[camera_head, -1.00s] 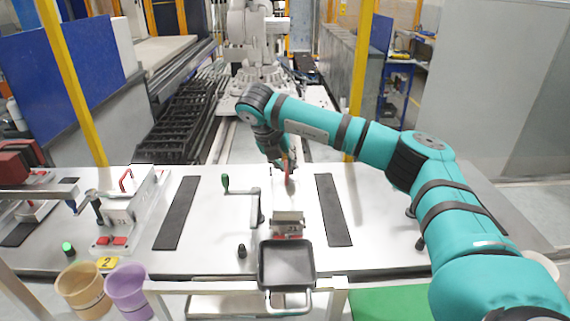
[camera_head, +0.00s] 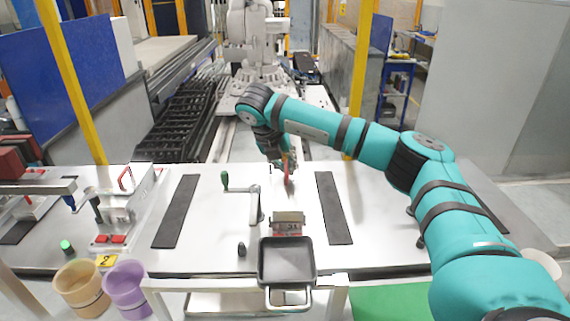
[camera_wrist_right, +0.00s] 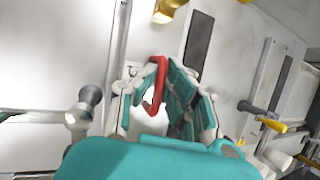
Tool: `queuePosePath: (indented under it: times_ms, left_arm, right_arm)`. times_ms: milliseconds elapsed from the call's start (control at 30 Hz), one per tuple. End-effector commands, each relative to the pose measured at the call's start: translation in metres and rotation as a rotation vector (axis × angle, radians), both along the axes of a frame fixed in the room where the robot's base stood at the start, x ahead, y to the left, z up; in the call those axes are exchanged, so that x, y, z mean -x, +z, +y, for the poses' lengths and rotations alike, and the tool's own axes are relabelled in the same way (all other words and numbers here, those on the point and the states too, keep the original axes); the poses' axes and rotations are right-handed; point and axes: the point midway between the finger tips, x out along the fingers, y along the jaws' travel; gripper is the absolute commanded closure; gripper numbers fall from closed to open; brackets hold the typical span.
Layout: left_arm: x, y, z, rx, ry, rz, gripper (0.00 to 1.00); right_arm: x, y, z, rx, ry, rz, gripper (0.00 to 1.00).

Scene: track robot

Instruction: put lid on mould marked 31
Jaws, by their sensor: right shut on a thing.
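My right gripper (camera_head: 284,163) is shut on a red handle (camera_head: 287,178) at the back middle of the table. The red handle (camera_wrist_right: 157,84) also shows between its teal fingers (camera_wrist_right: 160,68) in the right wrist view. The lid body under the handle cannot be made out clearly. A metal mould (camera_head: 288,225), whose small mark looks like 31, stands nearer the front, below the gripper in the picture. My left gripper is not in view.
A dark square pan (camera_head: 287,260) sits at the table's front edge. Black strips (camera_head: 334,208) flank the middle. Tan (camera_head: 82,290) and purple (camera_head: 127,288) cups are at the front left.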

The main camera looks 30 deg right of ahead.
Motion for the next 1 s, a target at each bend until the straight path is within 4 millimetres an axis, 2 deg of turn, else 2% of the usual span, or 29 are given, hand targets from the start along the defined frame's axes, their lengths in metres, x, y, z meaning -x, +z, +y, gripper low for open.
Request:
queuePosePath:
  times_ms: [700,733,900,1000]
  left_arm:
    - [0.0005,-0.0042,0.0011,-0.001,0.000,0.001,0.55]
    - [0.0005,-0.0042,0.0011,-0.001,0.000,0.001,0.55]
    - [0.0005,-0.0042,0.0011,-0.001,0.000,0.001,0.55]
    - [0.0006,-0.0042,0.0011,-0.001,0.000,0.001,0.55]
  right_arm:
    - [-0.0004,-0.0037,-0.0001,0.000,0.000,-0.002,1.00]
    - [-0.0004,-0.0037,-0.0001,0.000,0.000,-0.002,0.91]
    - [-0.0003,-0.0039,-0.0001,0.000,0.000,-0.002,0.68]
    - [-0.0002,-0.0043,-0.0002,0.000,-0.001,-0.001,0.66]
